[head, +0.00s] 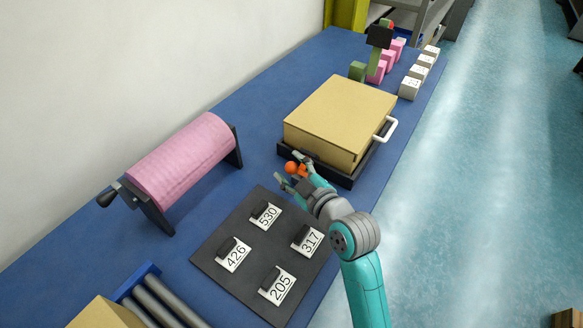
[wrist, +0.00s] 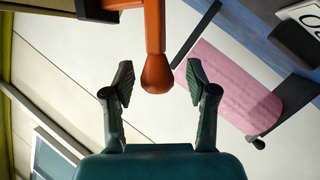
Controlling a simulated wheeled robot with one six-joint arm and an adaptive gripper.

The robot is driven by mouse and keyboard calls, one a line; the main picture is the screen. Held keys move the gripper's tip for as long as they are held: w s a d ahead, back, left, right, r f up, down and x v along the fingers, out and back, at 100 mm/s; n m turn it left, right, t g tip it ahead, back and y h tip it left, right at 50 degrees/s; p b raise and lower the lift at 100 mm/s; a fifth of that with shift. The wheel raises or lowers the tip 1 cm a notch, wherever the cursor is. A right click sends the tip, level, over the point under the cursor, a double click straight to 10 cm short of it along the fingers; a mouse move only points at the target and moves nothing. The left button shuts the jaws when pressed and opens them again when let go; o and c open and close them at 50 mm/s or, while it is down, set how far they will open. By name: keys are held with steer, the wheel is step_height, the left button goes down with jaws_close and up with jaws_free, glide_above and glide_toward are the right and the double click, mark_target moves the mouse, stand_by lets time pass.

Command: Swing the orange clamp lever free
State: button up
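The orange clamp lever (head: 291,168) shows at the near left corner of the tan box (head: 340,112), which sits in a dark tray (head: 345,180). In the wrist view the lever (wrist: 156,70) hangs down from the top, and its rounded knob end lies between my two fingers. My gripper (wrist: 158,85) is open, with a gap visible on both sides of the knob. In the head view my gripper (head: 291,168) is at the lever, and its fingers partly hide the lever's base.
A pink roller (head: 185,160) with a crank stands to the left. A dark board (head: 225,255) with several numbered tags lies in front. A white handle (head: 386,130) sticks out from the box's right side. Pink, green and white blocks stand at the back. Blue table shows between roller and box.

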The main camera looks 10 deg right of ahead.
steer(key=v, duration=1.2)
stand_by(0.4)
steer(key=s+f+m, duration=0.1)
steer(key=s+f, duration=0.1)
steer(key=s+d+f+m+h, duration=0.1)
steer(key=s+f, duration=0.1)
steer(key=s+f+m+h, duration=0.1)
steer(key=s+f+m, duration=0.1)
steer(key=shift+s+d+f, duration=0.3)
steer(key=shift+d+f, duration=0.05)
steer(key=shift+f, duration=0.05)
steer(key=s+f+m+h, duration=0.1)
steer(key=s+f+m, duration=0.1)
steer(key=s, duration=1)
steer(key=s+d+f+m+h, duration=0.1)
steer(key=s+m, duration=0.3)
steer(key=s, duration=0.9)
steer(key=shift+d+f+g+h, duration=0.3)
steer(key=shift+f, duration=0.25)
